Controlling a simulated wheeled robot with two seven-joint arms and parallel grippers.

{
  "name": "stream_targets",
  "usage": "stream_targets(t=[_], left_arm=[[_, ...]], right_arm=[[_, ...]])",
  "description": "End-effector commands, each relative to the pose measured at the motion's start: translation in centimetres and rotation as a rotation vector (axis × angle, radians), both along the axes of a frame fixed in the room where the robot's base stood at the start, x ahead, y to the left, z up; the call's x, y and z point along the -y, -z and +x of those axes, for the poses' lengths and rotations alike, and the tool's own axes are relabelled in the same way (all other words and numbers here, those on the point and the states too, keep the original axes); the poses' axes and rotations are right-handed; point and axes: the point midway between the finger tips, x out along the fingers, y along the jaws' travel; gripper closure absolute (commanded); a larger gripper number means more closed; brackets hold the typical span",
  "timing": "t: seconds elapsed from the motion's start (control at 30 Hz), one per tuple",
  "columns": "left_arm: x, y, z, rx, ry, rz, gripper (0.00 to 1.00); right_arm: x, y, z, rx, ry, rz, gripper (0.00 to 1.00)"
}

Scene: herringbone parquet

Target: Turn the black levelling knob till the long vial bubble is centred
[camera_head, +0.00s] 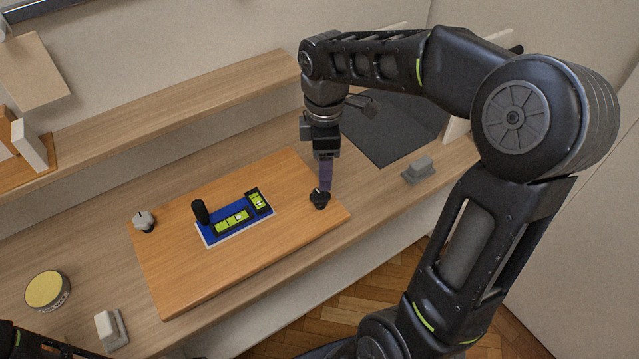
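The black levelling knob (319,200) sits near the right end of the wooden board (185,275). My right gripper (325,186) points down just above and behind the knob. I cannot tell whether its fingers touch the knob or are open or shut. A blue spirit level (212,237) lies on a white base in the board's middle. Its long yellow-green vial (231,222) faces up; the bubble is too small to place surely. A shorter vial (257,202) sits at its right end. A dark part of my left arm shows at the bottom left; its gripper is out of view.
A grey-white knob (144,221) is at the board's left end, beside a black upright post (200,212) on the level. A yellow-topped tin (47,290) and a white block (111,329) stand left. A grey block (418,170) and dark panel (392,131) are right.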

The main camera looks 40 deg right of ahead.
Motion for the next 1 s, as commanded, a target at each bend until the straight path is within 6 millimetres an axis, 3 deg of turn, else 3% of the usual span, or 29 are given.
stream_targets(t=[0.27,0.7,1.0], left_arm=[[0.0,0.0,0.0,0.001,0.0,0.0,0.36],[0.0,-0.2,0.0,0.001,0.0,0.0,0.36],[0.0,-0.2,0.0,0.001,0.0,0.0,0.36]], right_arm=[[0.0,1.0,0.0,-0.003,0.0,0.001,0.4],[0.0,7.1,0.0,-0.002,0.001,0.0,0.4],[0.0,7.9,0.0,0.0,0.0,0.0,0.4]])
